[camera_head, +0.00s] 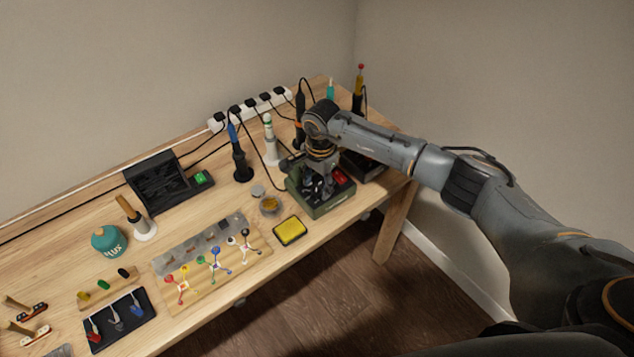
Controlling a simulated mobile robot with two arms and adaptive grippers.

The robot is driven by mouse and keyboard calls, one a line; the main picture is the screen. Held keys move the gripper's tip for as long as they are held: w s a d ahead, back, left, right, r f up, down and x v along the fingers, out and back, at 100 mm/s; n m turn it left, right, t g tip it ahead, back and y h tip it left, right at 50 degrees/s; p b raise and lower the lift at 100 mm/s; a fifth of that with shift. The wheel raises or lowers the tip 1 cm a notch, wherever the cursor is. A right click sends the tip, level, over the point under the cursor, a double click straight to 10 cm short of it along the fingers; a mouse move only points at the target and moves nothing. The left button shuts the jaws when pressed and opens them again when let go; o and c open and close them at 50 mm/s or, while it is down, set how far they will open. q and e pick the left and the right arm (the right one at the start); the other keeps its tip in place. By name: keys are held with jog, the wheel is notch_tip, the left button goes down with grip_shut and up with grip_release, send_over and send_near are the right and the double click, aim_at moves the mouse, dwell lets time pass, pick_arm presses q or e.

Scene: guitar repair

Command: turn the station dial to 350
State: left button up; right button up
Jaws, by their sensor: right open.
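The soldering station (319,208) is a dark green box with a red part on its top right, near the right front part of the workbench. My right gripper (317,188) is over the station, pointing down, with its fingers open at or just above the top face. The gripper covers much of that face. I cannot make out the dial or its setting, nor tell whether the fingers touch it. My left gripper is not in view.
A yellow sponge tray (290,231) and a small round tin (270,205) lie left of the station. A blue-handled iron in a black stand (242,165) and a white power strip (250,107) are behind. Another dark box (363,166) stands close to its right.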

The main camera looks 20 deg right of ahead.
grip_shut()
